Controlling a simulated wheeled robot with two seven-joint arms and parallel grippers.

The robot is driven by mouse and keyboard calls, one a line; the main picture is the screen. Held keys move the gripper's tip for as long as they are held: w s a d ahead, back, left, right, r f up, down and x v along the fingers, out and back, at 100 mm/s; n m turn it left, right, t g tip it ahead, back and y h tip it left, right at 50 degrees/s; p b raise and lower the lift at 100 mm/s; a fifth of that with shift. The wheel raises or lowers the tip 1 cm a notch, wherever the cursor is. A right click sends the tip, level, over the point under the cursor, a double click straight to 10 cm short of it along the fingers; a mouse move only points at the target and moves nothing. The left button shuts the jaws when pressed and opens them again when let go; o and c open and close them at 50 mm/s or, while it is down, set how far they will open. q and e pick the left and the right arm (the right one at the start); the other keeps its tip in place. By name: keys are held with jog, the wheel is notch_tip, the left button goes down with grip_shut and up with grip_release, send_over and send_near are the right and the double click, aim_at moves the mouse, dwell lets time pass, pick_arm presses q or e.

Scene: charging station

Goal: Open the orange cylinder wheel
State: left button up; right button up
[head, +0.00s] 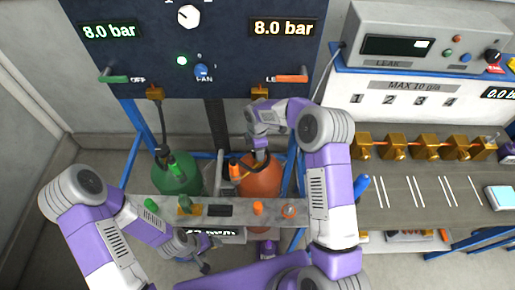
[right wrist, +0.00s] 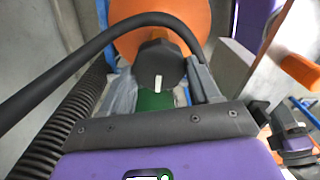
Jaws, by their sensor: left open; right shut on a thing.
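The orange cylinder (head: 262,183) stands behind the grey rail, right of a green cylinder (head: 178,175). It also shows at the top of the right wrist view (right wrist: 133,42). Its wheel, a dark knob with a white mark (right wrist: 159,68), sits between the fingers of my right gripper (right wrist: 158,84). The right gripper is shut on it. In the head view the right gripper (head: 259,150) reaches down to the cylinder's top and mostly hides the wheel. My left gripper (head: 204,268) is low in front of the rail, open and away from the wheel.
A dark panel (head: 215,45) above shows two 8.0 bar displays, a green lever (head: 114,79) and an orange lever (head: 291,78). The rail (head: 330,207) carries small green and orange knobs. A black hose (right wrist: 60,70) runs close to the right gripper. A bench (head: 420,190) with brass valves stands right.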

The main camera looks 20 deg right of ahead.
dwell(0.4)
jog(key=o, duration=1.1)
jog(key=shift+c, duration=0.2)
notch_tip(320, 180, up, 8)
jog(key=shift+f+p, duration=0.15)
jog(key=shift+p, duration=0.3)
